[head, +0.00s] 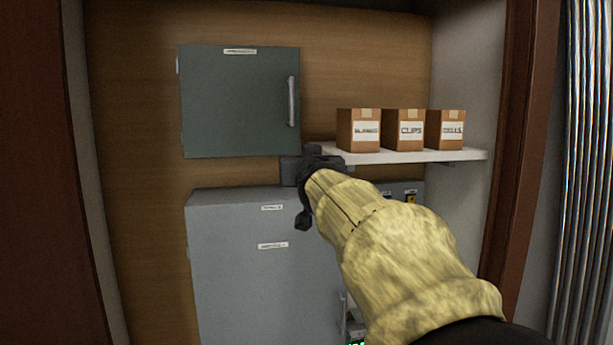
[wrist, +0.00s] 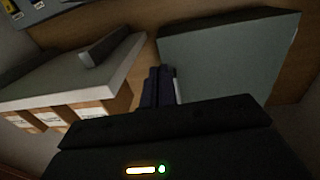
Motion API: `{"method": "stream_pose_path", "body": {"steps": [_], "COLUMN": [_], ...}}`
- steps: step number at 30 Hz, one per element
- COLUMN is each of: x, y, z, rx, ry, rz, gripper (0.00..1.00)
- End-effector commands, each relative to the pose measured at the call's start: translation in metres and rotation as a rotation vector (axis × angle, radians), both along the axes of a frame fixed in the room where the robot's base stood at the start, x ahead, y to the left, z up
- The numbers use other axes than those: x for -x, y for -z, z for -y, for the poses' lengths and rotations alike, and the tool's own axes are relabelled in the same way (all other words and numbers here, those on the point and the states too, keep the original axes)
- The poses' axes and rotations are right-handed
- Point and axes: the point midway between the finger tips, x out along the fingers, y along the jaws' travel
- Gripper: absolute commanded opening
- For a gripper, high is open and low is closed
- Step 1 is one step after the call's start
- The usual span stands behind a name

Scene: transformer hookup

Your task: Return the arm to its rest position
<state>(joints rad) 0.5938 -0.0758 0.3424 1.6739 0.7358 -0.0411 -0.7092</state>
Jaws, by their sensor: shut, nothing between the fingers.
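My arm, in a mottled yellow sleeve, reaches from the lower right of the head view toward the alcove. My dark gripper (head: 294,171) is at its end, in front of the gap between the dark green wall cabinet (head: 235,105) and the grey cabinet (head: 235,215). In the wrist view, which looks upside down, my gripper (wrist: 160,84) has its fingers together with nothing between them. The green cabinet (wrist: 230,50) is right of the fingers there. The white shelf (wrist: 60,82) is to their left. My arm hides part of the grey cabinet's right side.
Three labelled cardboard boxes, BLANKS (head: 358,130), CLIPS (head: 404,130) and CELLS (head: 446,130), stand on the white shelf (head: 440,156) right of my gripper. The green cabinet has a vertical handle (head: 292,101). Brown side frames (head: 515,140) edge the alcove.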

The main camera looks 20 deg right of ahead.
Motion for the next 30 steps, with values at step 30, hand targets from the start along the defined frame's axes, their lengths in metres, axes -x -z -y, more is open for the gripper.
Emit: {"method": "stream_pose_path", "body": {"steps": [30], "x": [0.009], "y": [0.123], "z": [-0.033], "rx": [-0.076], "ry": [-0.094], "rz": [-0.263], "gripper": [0.0]}}
